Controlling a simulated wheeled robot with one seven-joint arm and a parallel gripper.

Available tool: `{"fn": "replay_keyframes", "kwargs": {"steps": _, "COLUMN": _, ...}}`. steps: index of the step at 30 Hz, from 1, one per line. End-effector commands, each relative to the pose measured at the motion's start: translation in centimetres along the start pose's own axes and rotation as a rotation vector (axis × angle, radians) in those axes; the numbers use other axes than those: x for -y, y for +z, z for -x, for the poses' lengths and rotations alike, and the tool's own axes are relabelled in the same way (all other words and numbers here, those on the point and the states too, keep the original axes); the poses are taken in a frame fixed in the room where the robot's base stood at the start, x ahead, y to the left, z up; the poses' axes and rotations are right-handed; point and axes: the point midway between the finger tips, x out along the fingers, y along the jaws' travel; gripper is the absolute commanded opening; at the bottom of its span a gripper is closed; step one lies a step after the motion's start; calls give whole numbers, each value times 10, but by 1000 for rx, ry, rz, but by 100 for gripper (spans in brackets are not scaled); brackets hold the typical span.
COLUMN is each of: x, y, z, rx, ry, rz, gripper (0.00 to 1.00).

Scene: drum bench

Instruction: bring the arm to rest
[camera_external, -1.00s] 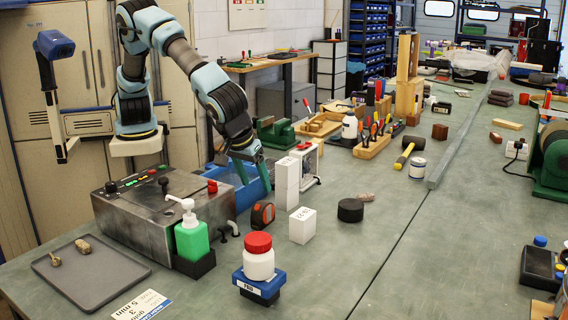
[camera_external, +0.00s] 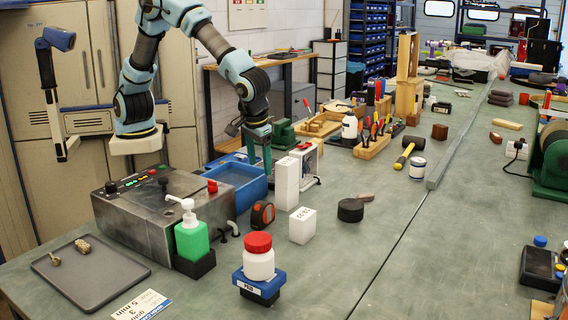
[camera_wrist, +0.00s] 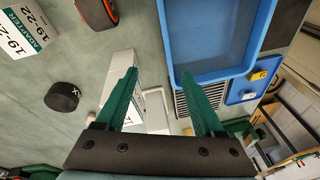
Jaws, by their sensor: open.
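My gripper (camera_external: 258,158) points down behind the white box stack, near the right end of the blue bin (camera_external: 236,190). In the wrist view its two green fingers (camera_wrist: 158,82) are spread apart with nothing held between them.
A grey metal control box (camera_external: 150,215), green pump bottle (camera_external: 192,240), tape measure (camera_external: 262,215), small white box (camera_external: 302,226) and black puck (camera_external: 350,210) stand nearby. A red-capped jar (camera_external: 258,262) is at the front. The bench middle (camera_external: 400,260) is clear.

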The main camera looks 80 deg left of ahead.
Motion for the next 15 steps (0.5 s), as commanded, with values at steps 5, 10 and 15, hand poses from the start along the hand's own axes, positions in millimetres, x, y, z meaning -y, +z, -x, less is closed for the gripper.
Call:
{"fn": "replay_keyframes", "kwargs": {"steps": 5, "x": 73, "y": -50, "z": -20, "rx": 86, "ry": 51, "rz": -136, "gripper": 70}}
{"fn": "replay_keyframes", "kwargs": {"steps": 10, "x": 147, "y": -78, "z": -36, "rx": 112, "ry": 133, "rz": -274, "gripper": 70}}
{"fn": "replay_keyframes", "kwargs": {"steps": 15, "x": 210, "y": -86, "z": -48, "rx": 91, "ry": 196, "rz": -393, "gripper": 70}}
